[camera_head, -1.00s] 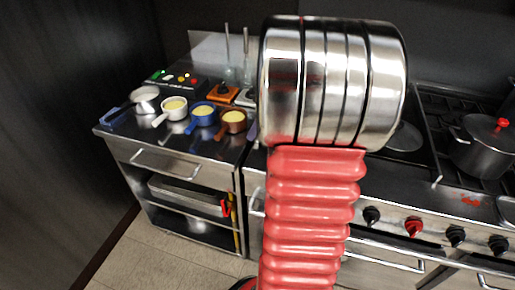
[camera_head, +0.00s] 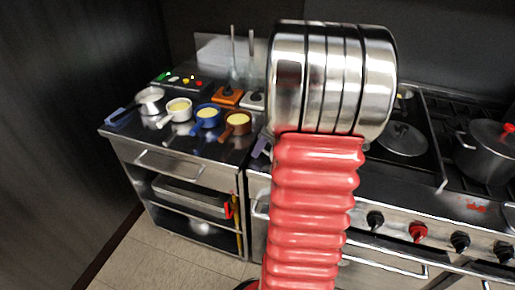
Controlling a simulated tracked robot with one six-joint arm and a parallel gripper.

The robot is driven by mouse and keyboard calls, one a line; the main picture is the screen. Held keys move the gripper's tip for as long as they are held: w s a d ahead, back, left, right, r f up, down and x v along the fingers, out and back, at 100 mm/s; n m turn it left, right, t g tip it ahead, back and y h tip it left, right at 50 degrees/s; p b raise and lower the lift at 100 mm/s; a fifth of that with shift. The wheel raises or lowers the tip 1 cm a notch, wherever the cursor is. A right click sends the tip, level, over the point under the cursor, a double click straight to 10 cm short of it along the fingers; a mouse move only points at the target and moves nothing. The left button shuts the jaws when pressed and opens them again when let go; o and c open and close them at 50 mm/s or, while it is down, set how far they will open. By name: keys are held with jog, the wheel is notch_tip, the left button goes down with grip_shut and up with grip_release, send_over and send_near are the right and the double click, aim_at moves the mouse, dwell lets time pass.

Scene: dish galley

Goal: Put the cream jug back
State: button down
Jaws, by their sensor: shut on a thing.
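My gripper is not in view; my own arm, with a red ribbed sleeve and a thick steel joint, covers the middle of the picture and hides what is behind it. I cannot make out a cream jug for certain. Small handled pots stand in a row on the left steel counter (camera_head: 130,134): a white pot (camera_head: 179,104), a blue pot (camera_head: 207,123) and a brown pot (camera_head: 237,130), each with pale yellow contents. A steel pan (camera_head: 150,97) stands at the row's left end.
Behind the pots are an orange block (camera_head: 228,95) and a white block (camera_head: 252,101). A dark wall bounds the left.

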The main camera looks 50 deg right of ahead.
jog(key=c, duration=1.8)
grip_release()
jog(key=v, duration=1.2)
